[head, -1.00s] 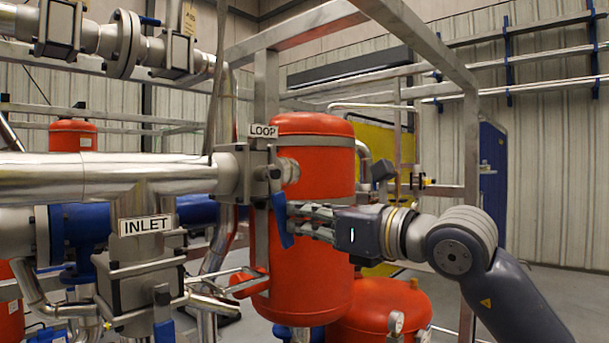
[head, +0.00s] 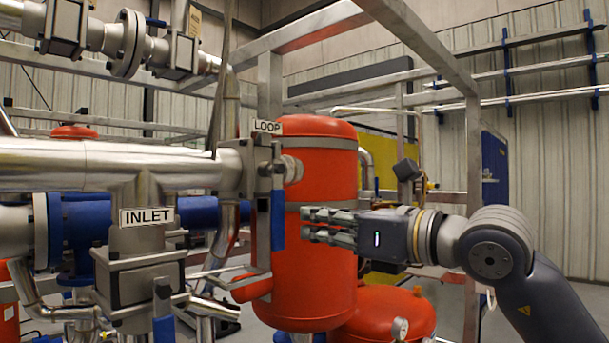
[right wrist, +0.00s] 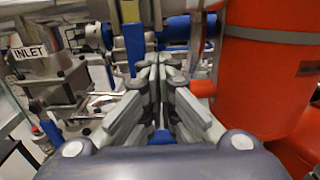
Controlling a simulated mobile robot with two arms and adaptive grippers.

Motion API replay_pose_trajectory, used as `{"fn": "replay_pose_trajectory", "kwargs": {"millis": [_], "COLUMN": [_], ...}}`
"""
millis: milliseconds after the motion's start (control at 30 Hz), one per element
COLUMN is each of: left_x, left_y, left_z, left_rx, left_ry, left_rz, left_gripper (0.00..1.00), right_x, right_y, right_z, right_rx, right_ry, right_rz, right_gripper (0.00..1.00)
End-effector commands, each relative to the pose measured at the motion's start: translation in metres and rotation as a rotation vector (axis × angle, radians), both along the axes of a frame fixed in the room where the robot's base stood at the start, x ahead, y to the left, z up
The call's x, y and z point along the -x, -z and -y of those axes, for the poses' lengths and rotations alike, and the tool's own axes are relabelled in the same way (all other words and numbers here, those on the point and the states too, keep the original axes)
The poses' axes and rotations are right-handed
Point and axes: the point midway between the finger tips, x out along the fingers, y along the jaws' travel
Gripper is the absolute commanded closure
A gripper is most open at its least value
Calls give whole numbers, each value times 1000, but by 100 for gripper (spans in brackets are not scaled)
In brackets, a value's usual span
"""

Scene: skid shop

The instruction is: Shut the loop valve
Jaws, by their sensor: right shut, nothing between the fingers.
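The loop valve (head: 258,168) sits on the right end of the horizontal steel pipe, under the LOOP label (head: 267,127). Its blue handle (head: 278,220) hangs straight down, crosswise to that pipe. The handle also shows in the right wrist view (right wrist: 133,45), just beyond the fingertips and a little left of them. My right gripper (head: 304,225) is shut and empty, a little to the right of the handle, with a visible gap in the head view. It shows shut in the right wrist view (right wrist: 153,64). My left gripper is out of view.
A red tank (head: 315,270) stands right behind the handle and the fingers. The inlet valve (head: 140,270) with its INLET label (head: 147,216) and blue handle (head: 164,328) is at lower left. A steel frame post (head: 472,150) rises at the right.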

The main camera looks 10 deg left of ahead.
Motion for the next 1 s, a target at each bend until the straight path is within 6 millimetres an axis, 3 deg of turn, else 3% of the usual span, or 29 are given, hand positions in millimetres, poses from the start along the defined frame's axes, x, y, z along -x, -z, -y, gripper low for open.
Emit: {"fn": "replay_pose_trajectory", "kwargs": {"millis": [600, 1000], "left_x": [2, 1], "left_y": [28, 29], "left_z": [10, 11], "left_rx": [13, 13], "left_ry": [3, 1], "left_rz": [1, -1], "left_gripper": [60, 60], "right_x": [36, 39], "right_y": [1, 0], "right_z": [50, 53], "right_rx": [-1, -2], "right_ry": [1, -1], "right_rz": [3, 1], "right_gripper": [100, 100]}}
